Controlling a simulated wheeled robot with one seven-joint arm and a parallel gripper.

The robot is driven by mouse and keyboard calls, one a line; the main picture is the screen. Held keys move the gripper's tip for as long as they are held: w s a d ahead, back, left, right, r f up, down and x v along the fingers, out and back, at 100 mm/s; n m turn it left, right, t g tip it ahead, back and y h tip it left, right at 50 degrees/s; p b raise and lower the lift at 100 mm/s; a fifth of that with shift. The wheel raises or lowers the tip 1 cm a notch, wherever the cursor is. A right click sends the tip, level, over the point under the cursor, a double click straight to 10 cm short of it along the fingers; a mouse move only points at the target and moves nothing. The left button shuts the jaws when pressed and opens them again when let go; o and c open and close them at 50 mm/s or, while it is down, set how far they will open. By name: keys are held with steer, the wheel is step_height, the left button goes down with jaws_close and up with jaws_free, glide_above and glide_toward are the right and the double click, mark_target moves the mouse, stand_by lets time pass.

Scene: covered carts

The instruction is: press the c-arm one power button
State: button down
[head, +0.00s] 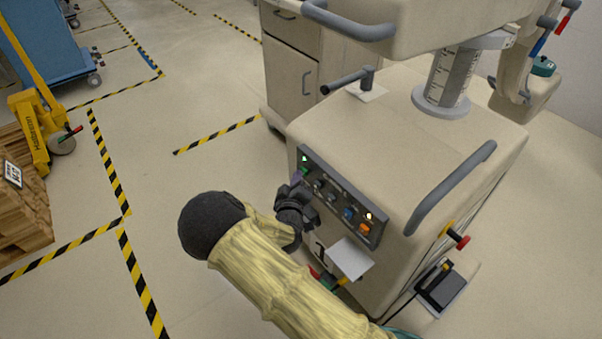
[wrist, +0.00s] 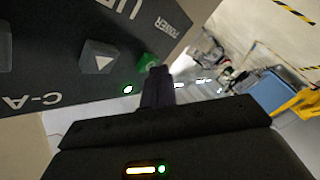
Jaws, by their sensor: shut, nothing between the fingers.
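The beige C-arm cart (head: 400,130) has a dark control panel (head: 335,188) on its front face. The green power button (head: 304,170) is at the panel's upper left, beside a lit green lamp. In the wrist view the green button (wrist: 147,61) shows upside down near the word POWER, with the lit lamp (wrist: 128,90) beside it. My gripper (head: 301,184) is shut and empty, in front of the panel's left end. In the wrist view my fingertips (wrist: 158,72) are right at the button's edge and partly overlap it. I cannot tell whether they touch.
A grey knob with a white arrow (wrist: 98,57) sits next to the button. More knobs, a blue button (head: 348,214) and an orange lit switch (head: 366,226) line the panel. A white sheet (head: 350,259) sticks out below.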

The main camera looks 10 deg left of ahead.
steer(key=shift+s+a, duration=0.4)
steer(key=shift+s, duration=0.1)
stand_by(0.3)
steer(key=s+a, duration=0.4)
steer(key=shift+s, duration=0.3)
